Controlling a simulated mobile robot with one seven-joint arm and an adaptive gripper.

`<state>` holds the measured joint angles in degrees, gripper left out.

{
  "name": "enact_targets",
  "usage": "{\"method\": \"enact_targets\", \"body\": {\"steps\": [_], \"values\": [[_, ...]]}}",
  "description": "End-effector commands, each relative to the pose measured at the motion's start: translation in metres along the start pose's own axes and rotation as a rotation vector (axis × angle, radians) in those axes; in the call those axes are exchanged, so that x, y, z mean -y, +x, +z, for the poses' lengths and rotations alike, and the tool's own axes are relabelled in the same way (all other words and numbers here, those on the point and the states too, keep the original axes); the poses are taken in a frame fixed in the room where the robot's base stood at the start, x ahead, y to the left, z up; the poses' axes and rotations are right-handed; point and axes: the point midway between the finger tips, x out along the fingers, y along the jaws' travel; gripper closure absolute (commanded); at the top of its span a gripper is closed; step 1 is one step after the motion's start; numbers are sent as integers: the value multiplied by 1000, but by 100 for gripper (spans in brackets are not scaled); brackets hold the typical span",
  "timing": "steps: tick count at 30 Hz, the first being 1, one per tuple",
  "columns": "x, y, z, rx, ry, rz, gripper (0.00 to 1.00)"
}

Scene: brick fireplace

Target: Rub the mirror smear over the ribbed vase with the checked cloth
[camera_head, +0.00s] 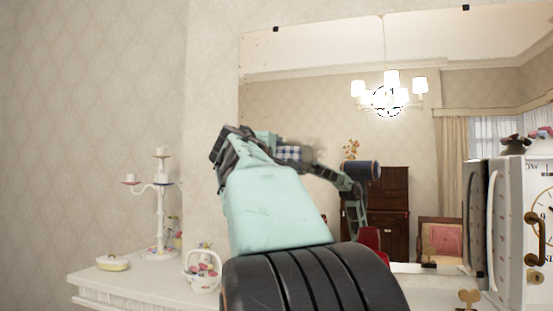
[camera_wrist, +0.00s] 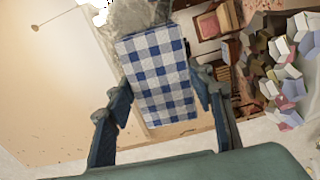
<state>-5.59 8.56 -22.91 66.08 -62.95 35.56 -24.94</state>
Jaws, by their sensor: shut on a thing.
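The blue-and-white checked cloth (camera_wrist: 158,80) is held between the two fingers of my gripper (camera_wrist: 162,103), which is shut on it. In the head view a small part of the cloth (camera_head: 288,153) shows at the end of my gripper (camera_head: 272,148). The mirror (camera_head: 300,105) hangs above the mantel. A grey, blurry smear (camera_wrist: 135,18) shows on the mirror just beyond the cloth's far edge in the wrist view. It also shows faintly right of the cloth (camera_head: 315,150). I cannot tell whether the cloth touches the glass. I cannot make out the ribbed vase for sure.
The white mantel (camera_head: 125,285) holds a candelabrum (camera_head: 158,205), a lidded dish (camera_head: 112,262) and a flower basket (camera_head: 203,271) at left. A white cabinet-like object with a clock face (camera_head: 515,235) stands at right. My arm hides the mantel's middle.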

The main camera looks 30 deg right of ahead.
Motion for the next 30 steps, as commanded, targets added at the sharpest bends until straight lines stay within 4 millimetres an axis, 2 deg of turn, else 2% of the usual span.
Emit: {"method": "enact_targets", "body": {"steps": [30], "values": [[-1,16,0,0,0,0,71]]}}
